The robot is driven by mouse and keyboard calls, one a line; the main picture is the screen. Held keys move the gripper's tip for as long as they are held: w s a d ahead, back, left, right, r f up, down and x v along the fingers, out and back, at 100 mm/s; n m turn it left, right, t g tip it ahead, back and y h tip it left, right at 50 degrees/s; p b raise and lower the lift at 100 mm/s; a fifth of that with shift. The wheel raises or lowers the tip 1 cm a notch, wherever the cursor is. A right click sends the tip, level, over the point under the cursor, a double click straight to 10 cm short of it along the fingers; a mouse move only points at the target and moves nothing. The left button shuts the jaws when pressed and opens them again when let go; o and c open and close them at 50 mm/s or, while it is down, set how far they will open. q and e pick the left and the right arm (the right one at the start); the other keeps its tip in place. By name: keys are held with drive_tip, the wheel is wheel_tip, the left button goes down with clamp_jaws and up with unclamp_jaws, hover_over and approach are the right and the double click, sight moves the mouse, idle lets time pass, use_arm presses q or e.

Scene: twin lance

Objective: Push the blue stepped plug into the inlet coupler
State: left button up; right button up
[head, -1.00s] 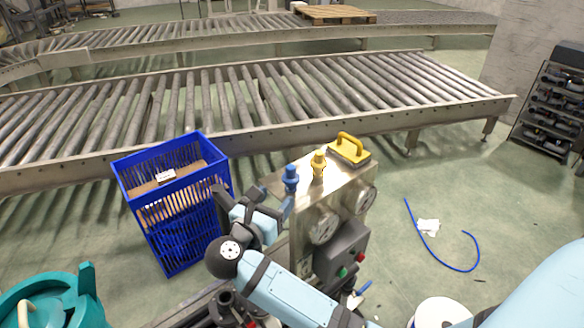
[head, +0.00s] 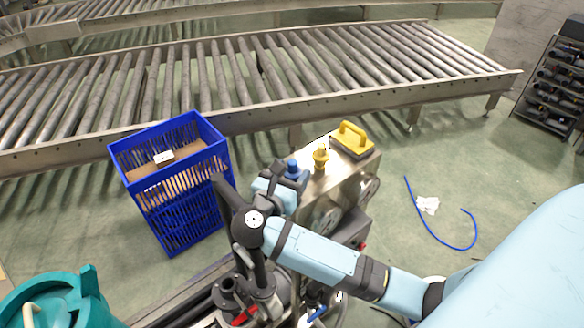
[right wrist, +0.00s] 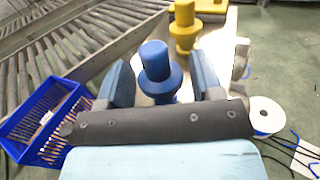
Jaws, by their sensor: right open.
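The blue stepped plug (head: 292,167) stands upright on the near left part of a steel cabinet's top. In the right wrist view the blue plug (right wrist: 156,62) rises between the two fingers. My right gripper (right wrist: 162,75) is open around it, with a finger on either side; I cannot tell whether either touches it. In the head view my right gripper (head: 287,182) partly hides the plug's lower part. I cannot tell for sure which fitting is the inlet coupler. My left gripper is not in view.
A yellow stepped plug (head: 321,156) stands close behind the blue one, and a yellow-handled block (head: 352,140) lies beyond it. The steel cabinet (head: 318,187) has round dials on its side. A blue crate (head: 180,208) stands left. Black upright fittings (head: 228,287) are below my arm.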

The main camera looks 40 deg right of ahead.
drive_tip(key=shift+a, duration=0.1)
drive_tip(key=shift+c, duration=0.4)
drive_tip(key=c, duration=0.6)
drive_tip(key=shift+r, duration=0.1)
